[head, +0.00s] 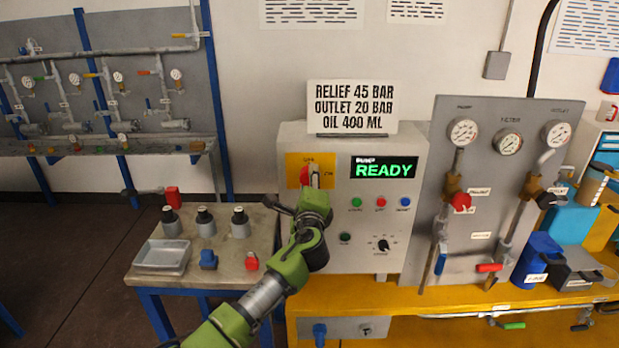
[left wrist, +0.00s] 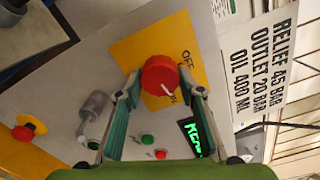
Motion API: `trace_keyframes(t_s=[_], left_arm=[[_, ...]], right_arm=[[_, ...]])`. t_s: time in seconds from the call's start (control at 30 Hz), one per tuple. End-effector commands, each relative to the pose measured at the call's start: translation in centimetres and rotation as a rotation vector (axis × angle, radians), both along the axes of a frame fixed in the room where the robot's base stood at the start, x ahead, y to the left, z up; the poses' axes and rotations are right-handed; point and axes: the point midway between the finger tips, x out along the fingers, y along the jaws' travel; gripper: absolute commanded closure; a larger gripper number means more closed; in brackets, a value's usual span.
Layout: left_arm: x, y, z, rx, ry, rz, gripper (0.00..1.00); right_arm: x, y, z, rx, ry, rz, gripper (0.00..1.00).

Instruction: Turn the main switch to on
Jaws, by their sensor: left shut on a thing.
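The main switch is a red round knob (head: 304,175) on a yellow plate (head: 293,164) at the upper left of the grey control box. In the left wrist view the knob (left wrist: 158,74) sits between my fingertips, and its white mark points toward the ON lettering. OFF is printed at another side of the plate (left wrist: 133,50). My left gripper (head: 311,187) is shut on the knob; its two fingers (left wrist: 164,88) lie on either side of it. In the head view the gripper partly hides the knob. My right gripper is not in view.
The box's display (head: 384,167) is lit green and reads READY. Buttons and a black dial (head: 384,245) sit below it. A text sign (head: 352,107) stands on the box. A gauge panel (head: 483,220) is to the right, and a small table (head: 215,260) with fittings is to the left.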

Motion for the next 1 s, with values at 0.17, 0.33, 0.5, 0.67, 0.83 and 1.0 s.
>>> trace_keyframes(t_s=[0.17, 0.33, 0.5, 0.67, 0.83, 1.0], left_arm=[[-0.02, 0.06, -0.1, 0.1, 0.004, 0.001, 0.86], [-0.03, 0.03, -0.17, 0.158, 0.003, 0.001, 0.86], [-0.03, 0.02, -0.24, 0.186, 0.004, 0.0, 0.86], [-0.03, 0.03, -0.28, 0.193, 0.004, 0.0, 0.86], [-0.03, 0.03, -0.29, 0.193, 0.004, 0.0, 0.86], [-0.03, 0.03, -0.3, 0.193, 0.004, 0.0, 0.48]], right_arm=[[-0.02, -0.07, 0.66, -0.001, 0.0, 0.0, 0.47], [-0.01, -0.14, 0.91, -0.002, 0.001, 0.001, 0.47], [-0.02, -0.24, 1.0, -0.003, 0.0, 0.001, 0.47], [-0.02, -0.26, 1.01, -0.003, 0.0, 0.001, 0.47], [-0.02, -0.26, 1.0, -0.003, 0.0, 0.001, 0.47], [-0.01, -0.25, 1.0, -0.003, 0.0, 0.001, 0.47]])
